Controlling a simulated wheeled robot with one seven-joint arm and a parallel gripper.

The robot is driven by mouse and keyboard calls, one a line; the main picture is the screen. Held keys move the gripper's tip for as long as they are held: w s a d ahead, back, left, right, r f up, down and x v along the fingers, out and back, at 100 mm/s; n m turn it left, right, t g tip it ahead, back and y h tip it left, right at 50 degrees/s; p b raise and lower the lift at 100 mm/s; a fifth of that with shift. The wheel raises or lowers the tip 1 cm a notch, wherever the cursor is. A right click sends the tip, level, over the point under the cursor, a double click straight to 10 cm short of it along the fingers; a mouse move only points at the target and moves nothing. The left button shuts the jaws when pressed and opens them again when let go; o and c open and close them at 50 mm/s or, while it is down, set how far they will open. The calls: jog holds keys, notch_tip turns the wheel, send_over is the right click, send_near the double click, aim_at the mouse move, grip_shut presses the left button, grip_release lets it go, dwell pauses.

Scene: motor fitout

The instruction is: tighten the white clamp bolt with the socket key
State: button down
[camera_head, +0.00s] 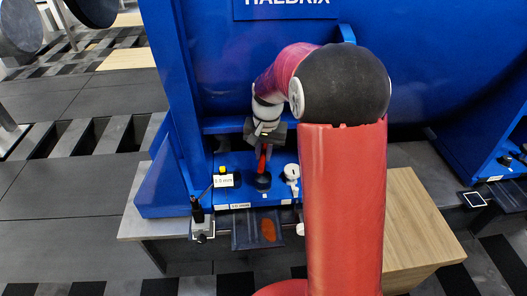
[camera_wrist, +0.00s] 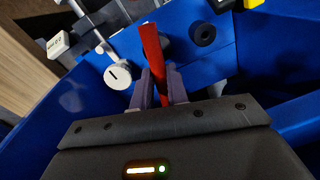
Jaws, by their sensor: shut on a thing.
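My gripper (camera_head: 264,145) is shut on the red socket key (camera_head: 262,162), which points down toward the blue ledge. In the wrist view the red key (camera_wrist: 153,50) stands between the two grey fingers (camera_wrist: 160,88). The white clamp bolt (camera_head: 291,171) is just right of the key in the head view. In the wrist view a white round head with a dark slot (camera_wrist: 118,76) appears left of the key, apart from it; it looks like the same bolt. A black round part (camera_head: 263,182) is at the key's lower end. Whether they touch is unclear.
A display reading 0.0 mm (camera_head: 223,181) and a black post on a grey base (camera_head: 199,220) stand to the left. A dark tray (camera_head: 243,236) holding an orange disc is in front. The blue housing (camera_head: 225,60) rises close behind. A wooden top (camera_head: 415,235) is right, mostly clear.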

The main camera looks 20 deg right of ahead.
jog(key=shift+f+b, duration=0.3)
jog(key=shift+f, duration=0.25)
dwell(0.4)
jog(key=shift+m+p, duration=0.35)
jog(key=shift+m, duration=1.05)
jog(key=shift+a+r+m+p, duration=0.15)
jog(key=shift+m+p, duration=0.25)
jog(key=shift+m, duration=1)
jog(key=shift+m+p, duration=0.7)
jog(key=shift+m, duration=0.7)
